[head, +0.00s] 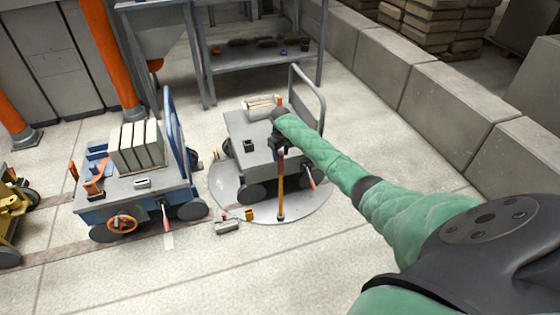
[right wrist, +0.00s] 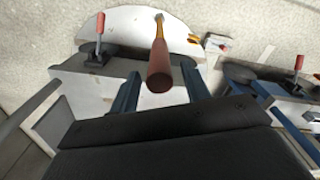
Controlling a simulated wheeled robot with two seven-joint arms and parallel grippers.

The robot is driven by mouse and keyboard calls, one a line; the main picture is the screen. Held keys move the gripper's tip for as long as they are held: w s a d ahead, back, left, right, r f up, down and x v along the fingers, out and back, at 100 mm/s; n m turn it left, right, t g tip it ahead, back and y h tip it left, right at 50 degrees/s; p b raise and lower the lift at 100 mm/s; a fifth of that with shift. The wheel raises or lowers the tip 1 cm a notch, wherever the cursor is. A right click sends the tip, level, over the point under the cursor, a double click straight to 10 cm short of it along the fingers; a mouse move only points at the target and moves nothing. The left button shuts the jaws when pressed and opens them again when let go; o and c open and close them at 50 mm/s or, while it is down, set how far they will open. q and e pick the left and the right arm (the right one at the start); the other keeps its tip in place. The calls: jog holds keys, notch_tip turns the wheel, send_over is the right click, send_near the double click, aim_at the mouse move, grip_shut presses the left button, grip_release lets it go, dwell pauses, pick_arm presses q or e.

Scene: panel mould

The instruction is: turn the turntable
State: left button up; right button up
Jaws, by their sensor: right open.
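The turntable (head: 310,208) is a round grey plate set in the floor, with a grey cart (head: 245,130) standing on it. An upright lever (head: 281,190) with an orange shaft rises from the plate's near edge. In the right wrist view the turntable (right wrist: 125,22) shows at the top, and the lever's red-brown grip (right wrist: 159,65) points towards the camera. My right gripper (head: 280,143) is over the lever's top. Its open fingers (right wrist: 160,88) show on either side of the grip, with gaps; contact cannot be told. My left gripper is out of view.
A blue cart (head: 130,195) carrying grey slabs stands left of the turntable. A small grey box (head: 227,227) lies by the plate's near edge. A low block wall (head: 440,105) runs along the right. A shelf (head: 262,60) stands behind. The front floor is clear.

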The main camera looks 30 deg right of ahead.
aim_at(281, 161)
jog(key=shift+f, duration=2.55)
jog(key=shift+c, duration=0.5)
grip_shut()
